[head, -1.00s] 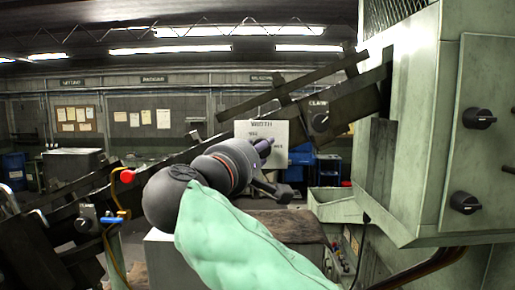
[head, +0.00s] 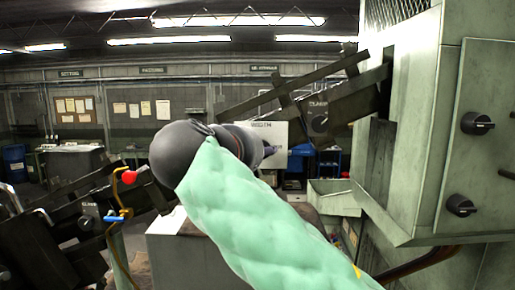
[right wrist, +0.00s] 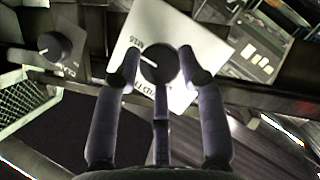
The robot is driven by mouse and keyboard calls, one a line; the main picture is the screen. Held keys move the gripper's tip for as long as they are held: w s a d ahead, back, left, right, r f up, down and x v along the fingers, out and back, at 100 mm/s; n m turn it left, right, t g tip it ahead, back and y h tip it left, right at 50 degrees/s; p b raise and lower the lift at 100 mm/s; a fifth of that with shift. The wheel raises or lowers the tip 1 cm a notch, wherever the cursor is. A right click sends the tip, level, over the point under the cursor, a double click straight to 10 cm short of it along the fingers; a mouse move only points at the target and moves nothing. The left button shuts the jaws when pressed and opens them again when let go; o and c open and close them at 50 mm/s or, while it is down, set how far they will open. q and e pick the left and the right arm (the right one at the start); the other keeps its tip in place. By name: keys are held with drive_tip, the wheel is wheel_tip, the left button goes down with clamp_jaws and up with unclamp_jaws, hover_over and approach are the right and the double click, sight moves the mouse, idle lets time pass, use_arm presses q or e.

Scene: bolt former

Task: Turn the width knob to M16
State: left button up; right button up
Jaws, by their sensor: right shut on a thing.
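The width knob (right wrist: 160,64) is a round dark knob with a white pointer line, on a white plate (right wrist: 178,32) with printed labels. The knob is hidden there. My left gripper is not in view.
A second dark knob labelled CLAMP (head: 319,123) sits right of the plate on the sloping dark rail (head: 350,104). A large pale green machine cabinet (head: 425,120) with black knobs stands at the right. A red ball-ended lever (head: 129,177) stands at lower left.

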drive_tip(key=shift+a+f, duration=0.1)
idle(0.4)
drive_tip(key=o, duration=1.1)
drive_tip(key=shift+c, duration=0.2)
drive_tip(key=shift+o, duration=0.4)
drive_tip(key=shift+w, duration=0.15)
drive_tip(key=v, duration=1.2)
